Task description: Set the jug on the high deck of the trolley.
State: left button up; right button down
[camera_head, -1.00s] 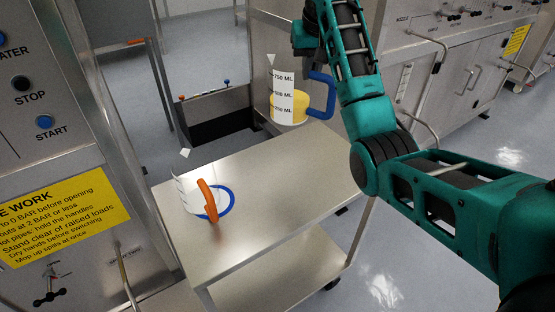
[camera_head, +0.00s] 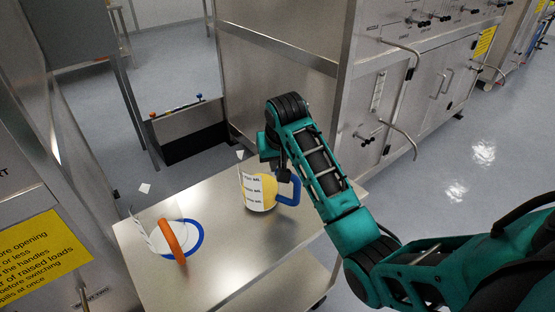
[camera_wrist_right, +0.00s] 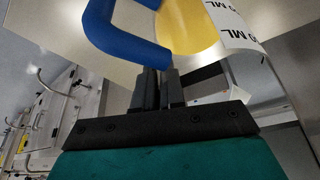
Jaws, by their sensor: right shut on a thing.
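The jug (camera_head: 259,190), with a white measuring scale, yellow contents and a blue handle, is upright over the high deck of the trolley (camera_head: 215,240). I cannot tell whether its base touches the deck. My left gripper is not in view.
A steel cabinet (camera_head: 275,85) rises behind the trolley. Bare deck lies in front of the jug.

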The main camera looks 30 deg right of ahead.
jog(key=shift+w+d+f, duration=0.1)
jog(key=shift+w+f, duration=0.05)
jog(key=shift+f, duration=0.45)
jog(key=shift+r, duration=0.1)
jog(key=c, duration=1.2)
grip_release()
jog(key=v, duration=0.9)
jog(key=shift+r, duration=0.35)
jog(key=shift+a+r, duration=0.2)
jog(key=shift+r, duration=0.7)
jog(key=shift+s+r, duration=0.15)
jog(key=shift+s, duration=0.4)
